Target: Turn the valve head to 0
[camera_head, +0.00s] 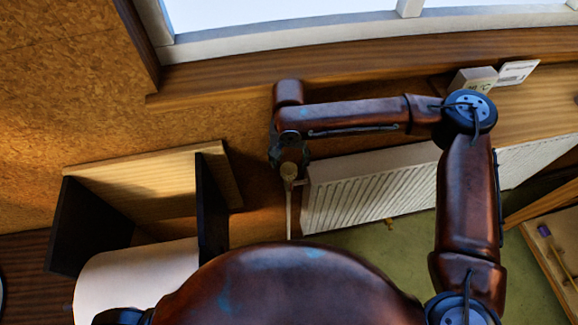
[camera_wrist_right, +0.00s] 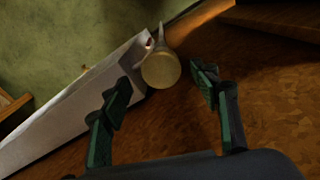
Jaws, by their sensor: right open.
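The valve head (camera_head: 289,170) is a small pale yellowish knob at the left end of the white radiator (camera_head: 372,185), on top of a thin vertical pipe. My right gripper (camera_head: 290,160) is just above the valve head in the head view. In the right wrist view the valve head (camera_wrist_right: 161,70) shows as a round tan face between and slightly beyond the two green-padded fingertips of my right gripper (camera_wrist_right: 160,90). The fingers are open, with a gap on both sides of the knob. No scale marks on the valve head are readable. My left gripper does not show.
A wooden window sill (camera_head: 230,83) runs above the radiator. A small box reading °C (camera_head: 474,80) and a white card (camera_head: 517,72) are on the sill at the right. An open shelf unit (camera_head: 140,180) with dark sides stands left of the valve.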

